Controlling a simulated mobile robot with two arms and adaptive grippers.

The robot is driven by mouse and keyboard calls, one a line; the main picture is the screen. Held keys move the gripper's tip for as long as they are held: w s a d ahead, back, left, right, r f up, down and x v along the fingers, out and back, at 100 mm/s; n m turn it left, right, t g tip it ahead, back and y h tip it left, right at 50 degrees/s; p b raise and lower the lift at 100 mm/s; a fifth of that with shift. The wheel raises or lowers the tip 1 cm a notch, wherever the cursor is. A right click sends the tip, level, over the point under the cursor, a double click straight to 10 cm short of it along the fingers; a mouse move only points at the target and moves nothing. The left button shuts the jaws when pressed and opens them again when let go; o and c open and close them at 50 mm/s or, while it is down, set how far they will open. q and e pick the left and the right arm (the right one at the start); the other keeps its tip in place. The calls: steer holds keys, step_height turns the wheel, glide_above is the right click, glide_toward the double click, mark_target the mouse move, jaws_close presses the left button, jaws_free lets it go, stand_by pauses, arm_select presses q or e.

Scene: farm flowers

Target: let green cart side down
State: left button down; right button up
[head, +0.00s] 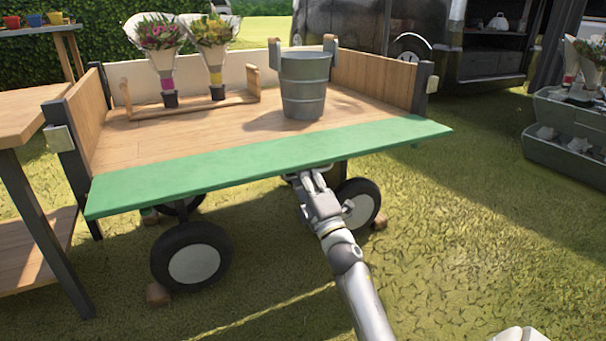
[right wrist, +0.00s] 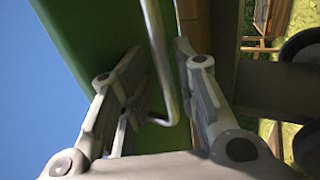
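The green cart side (head: 260,163) is folded outward, lying roughly flat along the front edge of the wooden cart bed (head: 160,140). My right gripper (head: 306,180) is just under its outer edge, right of the middle. In the right wrist view the green side (right wrist: 95,40) fills the upper left, with a bent metal handle (right wrist: 159,50) on it. My right gripper (right wrist: 157,58) has its fingers spread on both sides of this handle, with gaps visible. My left gripper is not in view.
A metal bucket (head: 304,90) and two bouquets (head: 160,45) (head: 212,45) in a wooden rack stand on the cart. Wheels (head: 191,256) have wooden chocks (head: 157,294).

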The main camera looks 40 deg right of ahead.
mark_target(316, 165)
steer(key=shift+r, duration=0.3)
step_height(316, 165, up, 10)
steer(key=shift+f, duration=0.1)
stand_by(0.4)
steer(key=shift+s+a+f+b, duration=0.25)
steer(key=shift+s+f+b, duration=0.15)
steer(key=shift+s+f, duration=0.4)
steer(key=shift+s+a+f+b, duration=0.2)
steer(key=shift+s+f+b, duration=0.15)
steer(key=shift+s+f, duration=0.4)
steer(key=shift+b+v, duration=0.45)
steer(key=shift+v, duration=0.8)
steer(key=shift+s+f, duration=0.35)
steer(key=shift+f, duration=0.15)
steer(key=shift+w+f+b+v, duration=0.15)
steer(key=shift+b+v, duration=0.35)
steer(key=shift+v, duration=0.6)
steer(key=shift+w+f+b+v, duration=0.1)
steer(key=shift+f+b+v, duration=0.3)
steer(key=shift+v, duration=0.7)
steer(key=shift+r, duration=0.1)
